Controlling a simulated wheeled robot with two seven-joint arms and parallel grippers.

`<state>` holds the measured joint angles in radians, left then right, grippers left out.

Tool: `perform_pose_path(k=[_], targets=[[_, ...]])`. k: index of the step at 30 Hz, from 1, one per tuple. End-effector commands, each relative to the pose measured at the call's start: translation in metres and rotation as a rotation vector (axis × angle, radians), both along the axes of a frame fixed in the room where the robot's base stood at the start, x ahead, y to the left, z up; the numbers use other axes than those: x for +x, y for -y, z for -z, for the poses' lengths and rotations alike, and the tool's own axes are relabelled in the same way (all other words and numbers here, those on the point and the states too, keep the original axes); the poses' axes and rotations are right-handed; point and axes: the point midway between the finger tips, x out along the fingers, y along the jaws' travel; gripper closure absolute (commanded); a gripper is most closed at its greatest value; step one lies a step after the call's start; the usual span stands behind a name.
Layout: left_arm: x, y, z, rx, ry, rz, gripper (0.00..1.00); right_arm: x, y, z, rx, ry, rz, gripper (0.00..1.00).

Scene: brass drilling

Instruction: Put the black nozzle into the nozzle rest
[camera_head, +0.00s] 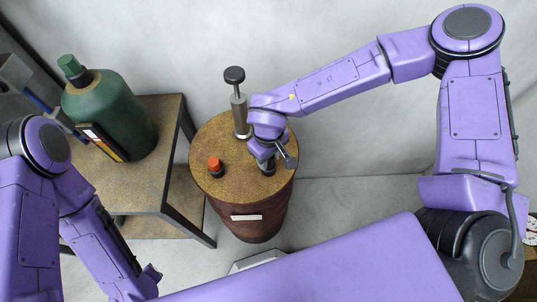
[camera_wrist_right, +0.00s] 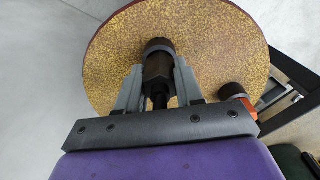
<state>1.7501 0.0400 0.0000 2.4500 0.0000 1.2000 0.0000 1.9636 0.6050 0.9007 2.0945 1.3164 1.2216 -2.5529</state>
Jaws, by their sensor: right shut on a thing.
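The black nozzle (camera_wrist_right: 157,72) is upright between the fingers of my right gripper (camera_wrist_right: 158,80) in the right wrist view. The gripper is shut on it. A dark round cup (camera_wrist_right: 158,45), which looks like the nozzle rest, shows at the nozzle's far end. I cannot tell how far the nozzle sits inside it. In the head view my right gripper (camera_head: 268,160) is low over the right part of the drum top, and it mostly hides the nozzle. My left gripper cannot be made out.
The brown drum (camera_head: 225,190) has a speckled top. An orange-capped piece in a black base (camera_head: 215,165) stands on its left, and a metal post with a black knob (camera_head: 238,110) at the back. A green bottle (camera_head: 110,115) stands on a side table (camera_head: 165,115) at left.

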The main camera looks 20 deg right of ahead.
Motion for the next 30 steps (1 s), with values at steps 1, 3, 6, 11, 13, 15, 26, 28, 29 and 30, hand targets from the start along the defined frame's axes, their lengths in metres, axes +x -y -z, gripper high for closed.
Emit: perform_pose_path(k=[1, 3, 6, 11, 13, 15, 26, 28, 29, 30], targets=[[0.0, 0.0, 0.0, 0.0, 0.0, 0.0, 1.0, 0.0002, -0.0001, -0.0002, 0.0, 0.0, 0.0, 0.99], [0.0, 0.0, 0.0, 0.0, 0.0, 0.0, 1.0, 0.0001, 0.0, -0.0003, 0.0, 0.0, 0.0, 0.99], [-0.0001, 0.0, 0.0, 0.0, 0.0, 0.0, 1.0, 0.0002, -0.0001, -0.0003, 0.0, 0.0, 0.0, 0.61], [0.0, 0.0, 0.0, 0.0, 0.0, 0.0, 1.0, 0.0001, 0.0, -0.0004, 0.0, 0.0, 0.0, 0.34], [0.0, 0.0, 0.0, 0.0, 0.0, 0.0, 1.0, 0.0001, 0.0, -0.0003, 0.0, 0.0, 0.001, 0.34], [-0.0001, -0.0001, 0.0, 0.0, 0.0, 0.0, 1.0, 0.0001, 0.0, -0.0003, 0.0, 0.0, 0.001, 0.34], [-0.0001, 0.0, -0.0002, 0.0, 0.0, 0.0, 1.0, 0.0, 0.0001, -0.0004, 0.0, 0.0, 0.001, 0.04], [0.0, 0.0, -0.0022, 0.0, 0.0, 0.0, 1.0, 0.0, 0.0001, -0.0021, 0.0, 0.0, 0.001, 0.04], [-0.0001, 0.0, -0.0038, 0.0, 0.0, 0.0, 1.0, 0.0, 0.0001, -0.0034, 0.0, 0.0, 0.001, 0.04], [-0.0001, 0.0, -0.0064, 0.0, 0.0, 0.0, 1.0, 0.0, 0.0001, -0.0055, 0.0, 0.0, 0.001, 0.04]])
